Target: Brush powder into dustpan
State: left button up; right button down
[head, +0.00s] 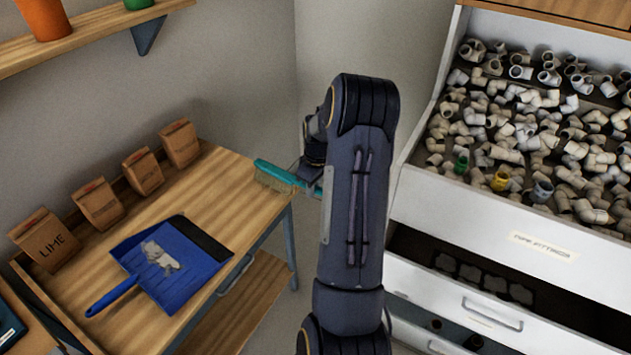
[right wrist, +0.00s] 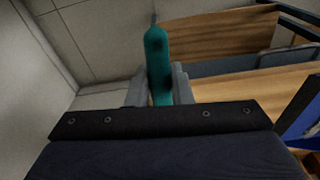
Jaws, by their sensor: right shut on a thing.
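The blue dustpan (head: 186,284) lies on the wooden table with its handle to the lower left and its dark lip to the upper right. A patch of grey-white powder (head: 158,257) lies in the pan. My right gripper (right wrist: 160,88) is shut on the teal handle of the brush (head: 272,175). The brush is at the table's right end, bristles down, apart from the dustpan; I cannot tell if the bristles touch the table. My arm hides most of the gripper in the head view. A blue edge of the dustpan shows in the right wrist view (right wrist: 302,122). My left gripper is out of view.
Several brown paper bags (head: 97,204) stand along the table's back edge, one marked LIME (head: 46,240). A shelf (head: 90,36) hangs above. A white cabinet of pipe fittings (head: 480,215) stands at right. The tabletop (head: 225,190) between dustpan and brush is clear.

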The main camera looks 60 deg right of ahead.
jog(key=shift+a+f, duration=0.3)
jog(key=shift+f, duration=0.35)
pick_arm(q)
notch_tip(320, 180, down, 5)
jog(key=b, duration=0.5)
pick_arm(e)
jog(key=a, duration=3.5)
pick_arm(q)
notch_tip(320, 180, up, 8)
jog(key=p, duration=0.8)
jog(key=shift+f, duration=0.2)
pick_arm(e)
jog(key=d+r, duration=0.5)
jog(key=r, duration=0.4)
jog(key=shift+w+d+r, duration=0.15)
jog(key=shift+w+r, duration=0.2)
jog(key=shift+w, duration=0.05)
